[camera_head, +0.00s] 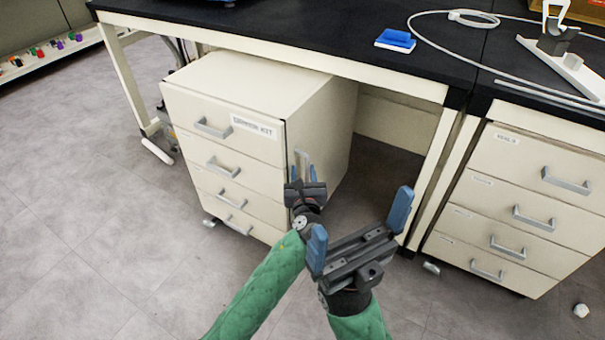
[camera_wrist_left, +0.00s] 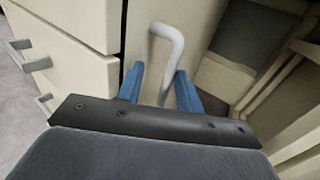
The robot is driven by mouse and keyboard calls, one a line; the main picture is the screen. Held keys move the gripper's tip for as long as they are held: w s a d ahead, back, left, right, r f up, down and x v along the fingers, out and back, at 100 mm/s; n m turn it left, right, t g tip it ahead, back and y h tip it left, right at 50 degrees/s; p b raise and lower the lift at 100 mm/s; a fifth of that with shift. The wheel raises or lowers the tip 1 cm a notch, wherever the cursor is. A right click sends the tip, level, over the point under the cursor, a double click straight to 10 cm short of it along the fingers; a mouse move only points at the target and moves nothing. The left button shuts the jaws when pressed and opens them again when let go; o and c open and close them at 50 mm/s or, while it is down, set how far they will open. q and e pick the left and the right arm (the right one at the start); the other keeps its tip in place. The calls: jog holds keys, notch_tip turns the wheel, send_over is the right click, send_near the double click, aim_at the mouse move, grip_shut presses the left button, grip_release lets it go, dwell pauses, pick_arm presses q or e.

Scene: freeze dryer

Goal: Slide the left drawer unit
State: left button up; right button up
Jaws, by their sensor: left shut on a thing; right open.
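The left drawer unit (camera_head: 262,84) is a cream cabinet with several drawers, silver handles and a label on its top drawer. It stands partly under the bench, its front jutting out past the bench edge. A grey side handle (camera_head: 303,160) is on its right side near the front edge. My left gripper (camera_head: 305,176) is shut on this side handle. In the left wrist view the blue fingertips (camera_wrist_left: 160,85) flank the side handle (camera_wrist_left: 166,45). My right gripper (camera_head: 360,228) is open and empty, nearer the camera and to the right of the unit.
A second drawer unit (camera_head: 515,205) stands at the right under the bench. The black bench top (camera_head: 300,32) carries a blue item (camera_head: 396,39) and a cable. A bench leg (camera_head: 436,170) stands between the units. The grey floor (camera_head: 90,250) at left is clear.

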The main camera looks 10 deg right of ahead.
pick_arm(q)
jog(key=shift+s+a+f, duration=0.1)
jog(key=shift+a+f, duration=0.05)
jog(key=shift+a, duration=0.05)
jog(key=shift+s+p, duration=2.05)
jog(key=shift+s, duration=2.35)
jog(key=shift+p, duration=0.6)
